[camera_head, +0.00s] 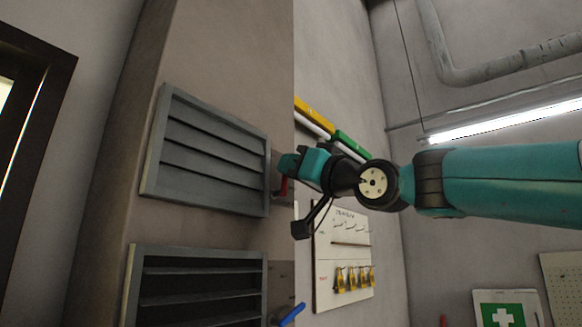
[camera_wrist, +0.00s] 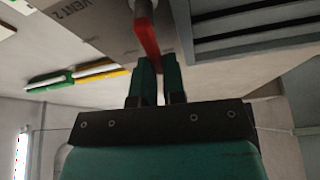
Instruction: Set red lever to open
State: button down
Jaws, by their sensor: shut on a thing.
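The red lever (camera_wrist: 147,38) hangs from a round grey pivot (camera_wrist: 143,8) on the wall in the wrist view. My gripper (camera_wrist: 158,68) is shut on the lever's free end, with one teal finger on each side. In the head view, my gripper (camera_head: 288,165) is at the right edge of the upper grey louvred vent (camera_head: 205,153), and a small part of the red lever (camera_head: 283,187) shows below the fingers. The upper vent's slats look tilted nearly flat, with little gap between them. A plate reading "VENT 2" (camera_wrist: 85,18) is beside the pivot.
A lower vent (camera_head: 195,285) shows dark gaps between its slats. A blue handle (camera_head: 291,315) is beside it. Yellow (camera_head: 314,108) and green (camera_head: 352,144) bars are on the wall behind my arm. A board with yellow-tagged padlocks (camera_head: 343,255) hangs below my wrist.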

jog(key=shift+w+d+f+m+t+h+b, duration=0.15)
jog(key=shift+w+d+f+m+t+h, duration=0.3)
jog(key=shift+m+h, duration=1.5)
jog(key=shift+w+d+f+m+t+h+b, duration=0.15)
jog(key=shift+w+d+f+m+t+h, duration=0.3)
jog(key=shift+m, duration=3.05)
jog(key=shift+w+d+f+m+t+h+b, duration=0.25)
jog(key=shift+w+f+m+h, duration=0.6)
jog(key=shift+m, duration=1.9)
jog(key=shift+s+r+h, duration=0.25)
jog(key=c, duration=1.2)
grip_release()
jog(key=shift+d+f, duration=0.1)
jog(key=b+v, duration=0.9)
jog(key=v, duration=0.8)
jog(key=shift+s, duration=0.15)
